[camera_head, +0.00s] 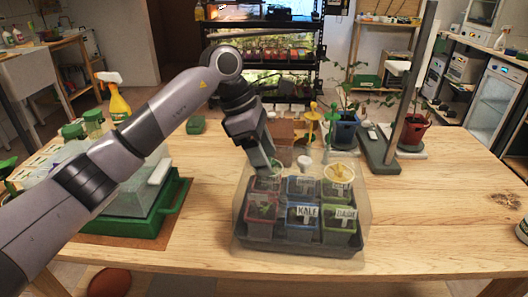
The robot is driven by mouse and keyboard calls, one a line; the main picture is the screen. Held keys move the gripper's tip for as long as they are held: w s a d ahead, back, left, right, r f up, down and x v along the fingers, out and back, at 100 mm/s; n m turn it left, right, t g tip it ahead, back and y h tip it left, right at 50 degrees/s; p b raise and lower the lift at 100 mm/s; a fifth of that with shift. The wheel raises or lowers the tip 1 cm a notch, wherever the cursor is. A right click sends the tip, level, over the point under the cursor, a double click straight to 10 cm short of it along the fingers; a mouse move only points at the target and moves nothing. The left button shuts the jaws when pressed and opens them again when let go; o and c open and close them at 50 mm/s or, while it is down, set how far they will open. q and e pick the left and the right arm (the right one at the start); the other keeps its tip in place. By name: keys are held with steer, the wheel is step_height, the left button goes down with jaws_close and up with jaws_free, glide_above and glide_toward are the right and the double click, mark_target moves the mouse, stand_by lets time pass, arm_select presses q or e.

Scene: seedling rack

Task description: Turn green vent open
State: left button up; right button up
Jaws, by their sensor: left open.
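A clear dome (362,205) covers a dark seedling tray (300,246) on the wooden table. On the dome's top are a yellow round vent (340,172) at the right and a small white vent (304,162) in the middle. The green vent (273,166) is at the top left, mostly hidden by my left gripper (266,168). My left gripper is open and points down, with its fingertips at the green vent. I cannot tell whether they touch it or how far the vent is turned. My right gripper is not in view.
Labelled pots (302,215) stand under the dome. A green tray with a clear cover (160,225) is at the left, beside a yellow spray bottle (118,103). Potted plants and a dark upright stand (380,150) are behind right. The right tabletop is mostly clear.

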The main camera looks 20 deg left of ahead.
arm_select(q)
steer(key=c, duration=1.1)
steer(key=shift+o, duration=0.2)
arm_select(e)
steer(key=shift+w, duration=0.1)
